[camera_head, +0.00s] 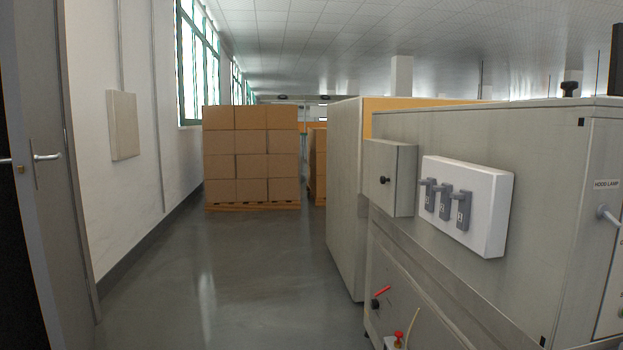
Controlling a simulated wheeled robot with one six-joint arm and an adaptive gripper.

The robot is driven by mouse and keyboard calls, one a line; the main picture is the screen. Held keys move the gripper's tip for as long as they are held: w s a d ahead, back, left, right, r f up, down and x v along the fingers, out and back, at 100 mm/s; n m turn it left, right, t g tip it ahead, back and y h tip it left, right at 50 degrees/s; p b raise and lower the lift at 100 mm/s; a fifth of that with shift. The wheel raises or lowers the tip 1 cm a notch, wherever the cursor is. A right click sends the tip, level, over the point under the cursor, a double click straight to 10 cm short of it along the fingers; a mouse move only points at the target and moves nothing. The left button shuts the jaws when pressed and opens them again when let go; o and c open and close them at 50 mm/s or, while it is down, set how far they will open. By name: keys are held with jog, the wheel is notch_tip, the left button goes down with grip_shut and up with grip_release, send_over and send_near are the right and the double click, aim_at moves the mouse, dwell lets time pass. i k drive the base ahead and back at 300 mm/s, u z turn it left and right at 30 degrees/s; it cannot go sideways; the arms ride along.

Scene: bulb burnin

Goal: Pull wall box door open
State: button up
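A grey box (403,190) with a small round black knob (385,180) on its front is fixed to the side of the grey machine cabinet at centre right. Its front panel looks shut. A flat beige box (123,125) is mounted on the white wall at the left. It shows no clear handle, and its front looks shut too. I cannot tell which of the two is the wall box. My gripper is not in this view.
A white switch panel (490,208) with grey levers sits right of the knobbed box. Red-handled valves (399,337) stick out lower down. A grey door (48,200) stands at the left edge. Stacked cartons (251,152) stand farther back. The grey floor (230,270) between is clear.

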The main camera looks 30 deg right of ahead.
aim_at(380, 162)
jog(key=u, duration=0.3)
jog(key=i, duration=0.7)
jog(key=z, duration=0.5)
jog(key=i, duration=0.7)
jog(key=z, duration=0.7)
